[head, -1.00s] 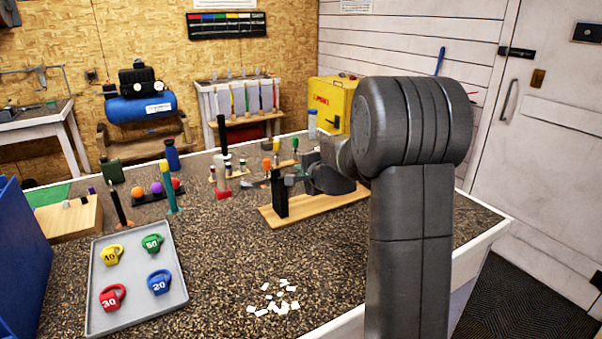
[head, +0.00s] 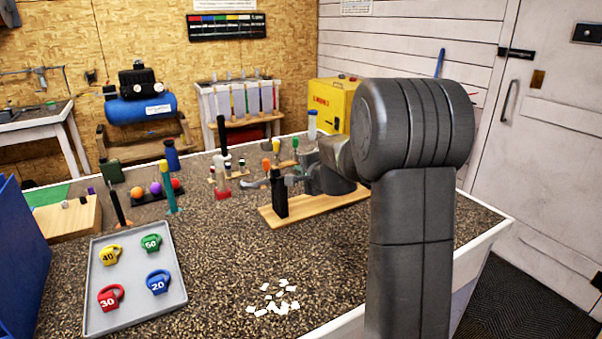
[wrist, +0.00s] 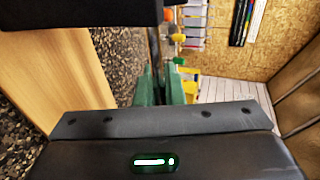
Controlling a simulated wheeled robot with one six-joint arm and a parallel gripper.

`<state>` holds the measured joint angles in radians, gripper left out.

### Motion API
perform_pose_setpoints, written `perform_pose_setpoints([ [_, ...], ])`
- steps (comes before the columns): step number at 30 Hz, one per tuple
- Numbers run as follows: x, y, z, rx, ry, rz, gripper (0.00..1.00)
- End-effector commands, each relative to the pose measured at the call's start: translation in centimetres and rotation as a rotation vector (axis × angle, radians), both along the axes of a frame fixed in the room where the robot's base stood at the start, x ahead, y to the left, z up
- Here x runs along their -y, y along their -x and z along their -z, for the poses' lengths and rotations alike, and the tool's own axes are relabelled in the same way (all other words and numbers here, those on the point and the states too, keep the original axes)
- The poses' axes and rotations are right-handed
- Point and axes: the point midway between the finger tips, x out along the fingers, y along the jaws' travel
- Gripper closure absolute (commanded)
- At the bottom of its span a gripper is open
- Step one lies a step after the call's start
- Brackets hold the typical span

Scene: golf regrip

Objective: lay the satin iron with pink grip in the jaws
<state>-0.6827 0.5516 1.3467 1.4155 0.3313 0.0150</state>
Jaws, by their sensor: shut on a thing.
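My gripper (head: 292,179) is at the wooden board's left end, beside the upright black block (head: 280,200) that looks like the jaws. In the wrist view, my green fingers (wrist: 160,90) are shut on a thin grey shaft (wrist: 155,48), taken as the satin iron. A grey piece, possibly the iron's head (head: 254,184), sticks out left of the block in the head view. The pink grip does not show in either view. The black block (wrist: 80,12) also fills the wrist view's top left. I cannot tell whether the shaft touches the jaws.
The jaws stand on a wooden board (head: 345,198). A grey tray (head: 132,318) with coloured weights lies front left. White scraps (head: 273,301) lie in front. The speckled bench between is clear.

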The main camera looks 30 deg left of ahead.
Motion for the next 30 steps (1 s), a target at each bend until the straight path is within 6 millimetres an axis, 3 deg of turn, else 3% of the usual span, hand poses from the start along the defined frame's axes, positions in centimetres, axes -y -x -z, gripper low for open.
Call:
perform_pose_setpoints([
  [23,-0.04,0.00,0.59,0.000,-0.002,0.000,1.00],
  [27,-0.03,0.00,0.52,0.000,-0.002,0.000,0.70],
  [30,-0.02,0.00,0.54,0.000,-0.001,0.000,0.66],
])
